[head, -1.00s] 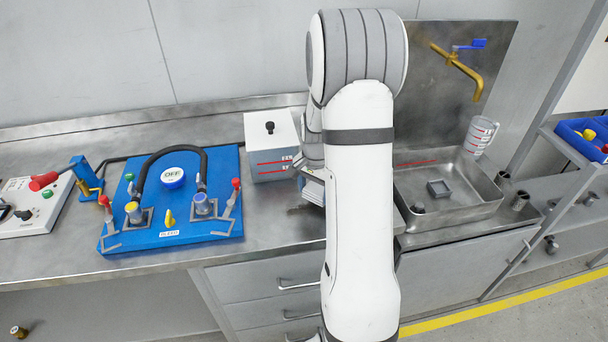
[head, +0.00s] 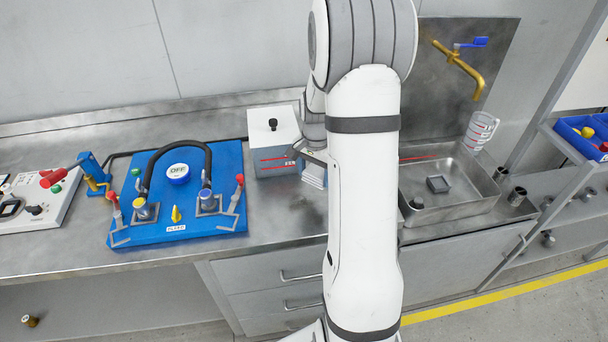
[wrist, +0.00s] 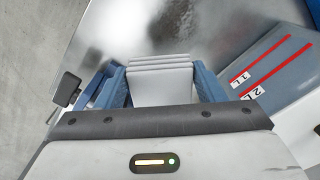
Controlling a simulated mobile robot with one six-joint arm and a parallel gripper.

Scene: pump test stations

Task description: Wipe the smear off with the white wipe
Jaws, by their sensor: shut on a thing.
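The white wipe (wrist: 160,82) is a layered pad held between the two blue fingers of my gripper (wrist: 162,90) in the wrist view. In the head view my gripper (head: 313,168) is beside the right side of the white box, partly hidden by my arm, with the white wipe (head: 314,176) low over the steel bench. I cannot tell whether the wipe touches the bench. A dull, darker patch on the bench in front of the wipe may be the smear, but its outline is unclear.
The white box (head: 273,138) with a black knob and red lines stands close left of my gripper. A blue pump board (head: 190,215) lies further left. A steel sink (head: 455,205) is right of my arm.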

